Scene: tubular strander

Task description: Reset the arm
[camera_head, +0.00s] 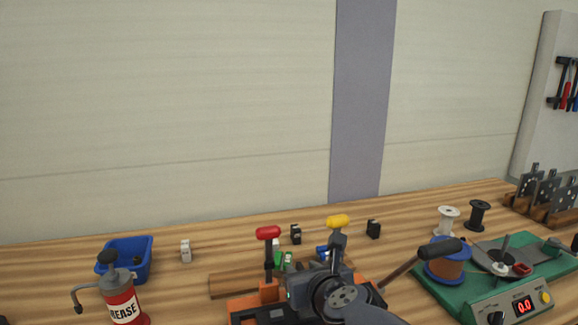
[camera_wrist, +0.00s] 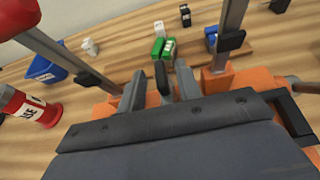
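My arm reaches in from the bottom of the head view, over an orange and black fixture (camera_head: 243,304) on the wooden bench. My gripper (camera_wrist: 161,88) shows in the wrist view as two grey fingers standing apart. A dark upright piece shows between them, and I cannot tell whether it belongs to the fixture. No held object is seen. In the head view the fingertips are hidden behind my wrist. A red-knobbed lever (camera_head: 268,234) stands left of my wrist, and a yellow-knobbed lever (camera_head: 338,221) stands just behind it.
A blue bin (camera_head: 130,262) and a red grease can (camera_head: 121,303) stand at the left. Small blocks, including a white one (camera_head: 186,251), stand behind the fixture.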

